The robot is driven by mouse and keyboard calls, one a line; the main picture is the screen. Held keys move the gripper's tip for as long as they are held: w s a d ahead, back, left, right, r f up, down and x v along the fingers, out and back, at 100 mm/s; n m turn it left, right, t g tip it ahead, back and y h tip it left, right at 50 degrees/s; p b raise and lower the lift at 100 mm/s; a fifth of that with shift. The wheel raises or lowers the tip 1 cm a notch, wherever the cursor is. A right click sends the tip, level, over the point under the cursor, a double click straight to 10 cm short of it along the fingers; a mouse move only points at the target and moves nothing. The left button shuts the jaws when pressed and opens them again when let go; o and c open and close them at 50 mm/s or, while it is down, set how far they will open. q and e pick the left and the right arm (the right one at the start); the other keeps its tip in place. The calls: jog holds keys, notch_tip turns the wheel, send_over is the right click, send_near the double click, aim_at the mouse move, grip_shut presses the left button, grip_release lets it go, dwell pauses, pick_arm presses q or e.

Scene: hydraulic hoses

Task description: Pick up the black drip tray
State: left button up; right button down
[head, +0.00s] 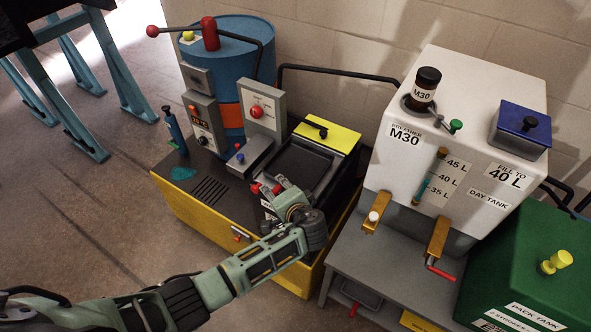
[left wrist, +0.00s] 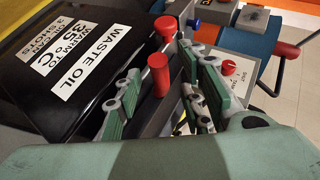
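A dark shallow tray (head: 362,292) shows partly under the grey bench, in shadow. A black box with a sunken, tray-like top (head: 303,163) sits on the yellow-sided skid; I cannot tell which of the two is the drip tray. In the left wrist view, a black surface labelled WASTE OIL (left wrist: 75,40) fills the upper left. My left gripper (head: 274,187) is at the front of the black box. In the left wrist view its fingers (left wrist: 165,88) are apart, with a red cylindrical knob (left wrist: 157,76) showing between them; contact is unclear. My right gripper is out of view.
A blue drum (head: 240,75) and a grey panel with a red knob (head: 262,112) stand behind the left gripper. The white day tank (head: 455,110) rises at the right, beside a green pack tank (head: 535,250).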

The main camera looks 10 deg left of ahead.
pick_arm(q)
grip_shut()
dwell(0.3)
dwell(0.4)
